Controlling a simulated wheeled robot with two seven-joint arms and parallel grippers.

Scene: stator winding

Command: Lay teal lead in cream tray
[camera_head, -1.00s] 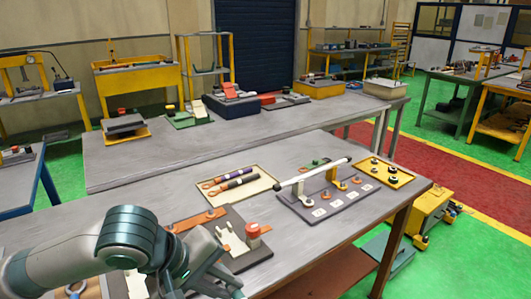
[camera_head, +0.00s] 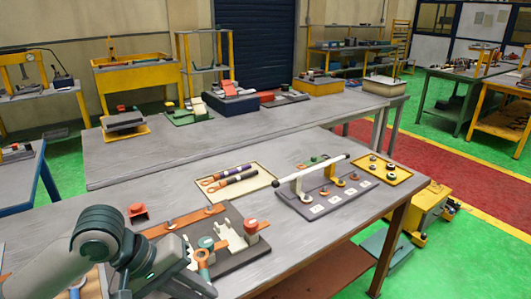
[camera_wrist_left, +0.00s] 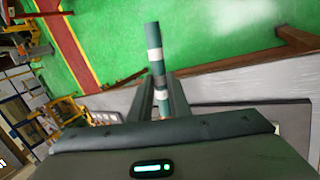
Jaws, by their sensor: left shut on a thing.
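In the head view my left gripper (camera_head: 195,280) is low at the left front, beside a dark fixture. An orange ring end (camera_head: 202,256) sticks up at its fingers; the rest of the lead is mostly hidden there. The cream tray (camera_head: 268,174) lies farther back on the table. Two leads with orange rings, one purple-sleeved (camera_head: 232,171) and one dark-sleeved, lie in it. My right gripper is out of view.
A grey stand with a white bar (camera_head: 315,174) is right of the tray, with a yellow tray (camera_head: 398,178) beyond. Bare tabletop lies in front of the cream tray.

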